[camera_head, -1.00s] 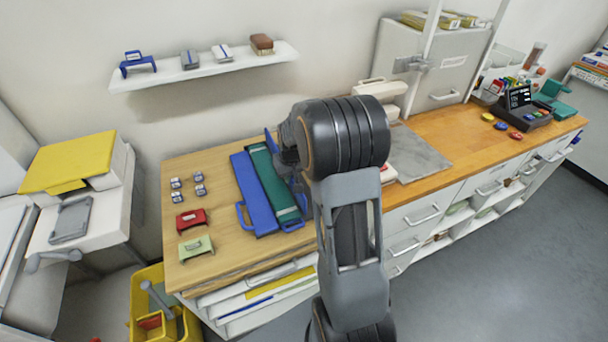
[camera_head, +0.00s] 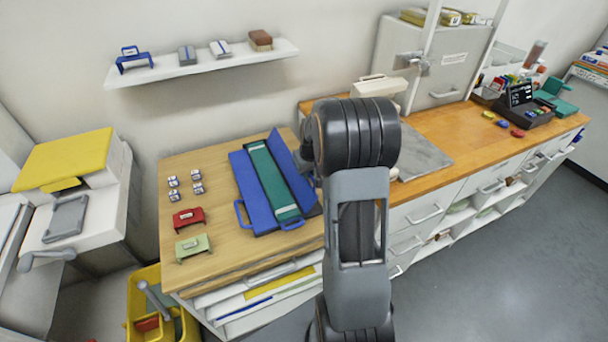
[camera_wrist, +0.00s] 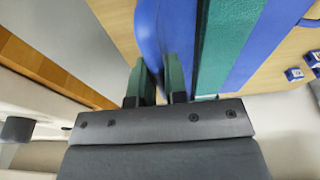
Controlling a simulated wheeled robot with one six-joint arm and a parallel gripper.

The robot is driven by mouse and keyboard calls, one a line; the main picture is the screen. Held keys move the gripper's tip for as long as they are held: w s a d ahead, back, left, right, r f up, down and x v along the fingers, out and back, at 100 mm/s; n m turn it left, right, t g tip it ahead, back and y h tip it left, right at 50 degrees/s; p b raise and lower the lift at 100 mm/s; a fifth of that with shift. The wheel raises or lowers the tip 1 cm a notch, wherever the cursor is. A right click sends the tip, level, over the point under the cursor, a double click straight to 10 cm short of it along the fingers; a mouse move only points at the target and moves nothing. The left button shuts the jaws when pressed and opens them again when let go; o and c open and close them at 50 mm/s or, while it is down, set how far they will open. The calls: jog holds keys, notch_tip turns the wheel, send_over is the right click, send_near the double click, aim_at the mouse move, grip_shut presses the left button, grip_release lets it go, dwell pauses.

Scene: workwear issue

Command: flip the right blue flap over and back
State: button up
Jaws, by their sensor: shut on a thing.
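The left blue flap (camera_head: 252,195) lies flat on the other side. In the wrist view the right flap (camera_wrist: 178,28) runs down between the fingers of my gripper (camera_wrist: 159,75), which is shut on it. The green strip (camera_wrist: 228,40) shows to its right there, with the left flap (camera_wrist: 262,45) beyond. In the head view my arm hides most of the gripper and part of the flap's right side.
The wooden table (camera_head: 215,165) also holds several small labelled blocks (camera_head: 174,182), a red piece (camera_head: 188,217) and a green piece (camera_head: 193,247), all on the left. A grey mat (camera_head: 425,155) lies on the counter to the right. A shelf (camera_head: 205,66) hangs above.

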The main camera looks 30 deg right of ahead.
jog(key=shift+s+d+f+b, duration=0.2)
jog(key=shift+d+f+b, duration=1.15)
jog(key=shift+d+f, duration=0.55)
jog(key=shift+o, duration=0.3)
jog(key=shift+d+f+b, duration=0.7)
jog(key=shift+f+b, duration=0.1)
jog(key=shift+o, duration=1.3)
jog(key=shift+s+d+f+b, duration=0.1)
jog(key=shift+d+f+b, duration=0.1)
jog(key=shift+f+b, duration=0.45)
jog(key=shift+d+f+b, duration=0.2)
jog(key=shift+f+b, duration=0.2)
jog(key=shift+f, duration=0.3)
jog(key=shift+f+b, duration=0.9)
jog(key=shift+f, duration=0.35)
jog(key=shift+o, duration=0.5)
jog(key=shift+s, duration=0.1)
jog(key=shift+r, duration=0.15)
